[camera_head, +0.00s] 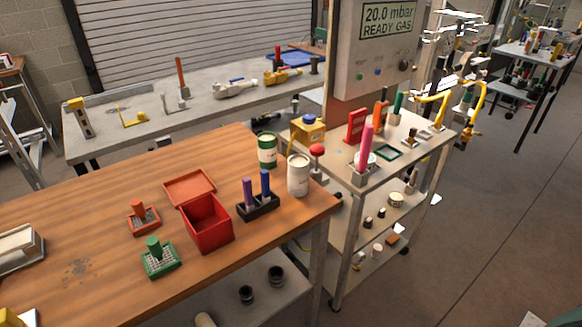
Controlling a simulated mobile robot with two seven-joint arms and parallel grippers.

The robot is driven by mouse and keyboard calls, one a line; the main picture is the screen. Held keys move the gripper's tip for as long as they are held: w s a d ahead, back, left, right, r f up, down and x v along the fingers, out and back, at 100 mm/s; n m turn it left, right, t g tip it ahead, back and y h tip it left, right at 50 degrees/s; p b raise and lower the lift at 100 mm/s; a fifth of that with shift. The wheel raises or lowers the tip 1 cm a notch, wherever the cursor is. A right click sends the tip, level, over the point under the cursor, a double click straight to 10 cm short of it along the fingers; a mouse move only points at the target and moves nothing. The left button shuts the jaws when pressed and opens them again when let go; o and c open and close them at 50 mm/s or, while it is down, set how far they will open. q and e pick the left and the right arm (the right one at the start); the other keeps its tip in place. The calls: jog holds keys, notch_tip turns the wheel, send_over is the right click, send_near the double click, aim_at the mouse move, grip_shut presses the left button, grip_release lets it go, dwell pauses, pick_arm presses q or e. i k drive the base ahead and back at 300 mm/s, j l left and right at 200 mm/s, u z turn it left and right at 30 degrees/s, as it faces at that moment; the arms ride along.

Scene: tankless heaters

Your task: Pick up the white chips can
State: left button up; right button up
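A white can (298,176), which I take to be the white chips can, stands upright near the far right corner of the wooden table (110,190). A green can with a pale label (267,150) stands just behind and left of it. A dark holder (258,207) with a purple and a blue peg stands close in front of it, to the left. I can make out neither of my grippers in the head view, and nothing holds the white can.
An open red box (208,225), an orange-peg block (143,215) and a green-peg block (160,258) stand on the wooden table. A crowded cart (395,165) with a red knob (317,150) stands close behind the can. The table's middle left is mostly clear.

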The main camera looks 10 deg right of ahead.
aim_at(297, 165)
jog(key=i+l+u, duration=0.1)
jog(key=l, duration=0.25)
jog(key=i+l+u, duration=0.1)
jog(key=l, duration=0.25)
jog(key=l+u, duration=0.1)
jog(key=l, duration=0.25)
jog(key=i+l, duration=0.1)
jog(key=l, duration=0.25)
jog(key=i+l, duration=0.1)
jog(key=l, duration=0.25)
jog(key=i+l, duration=0.1)
jog(key=l, duration=0.25)
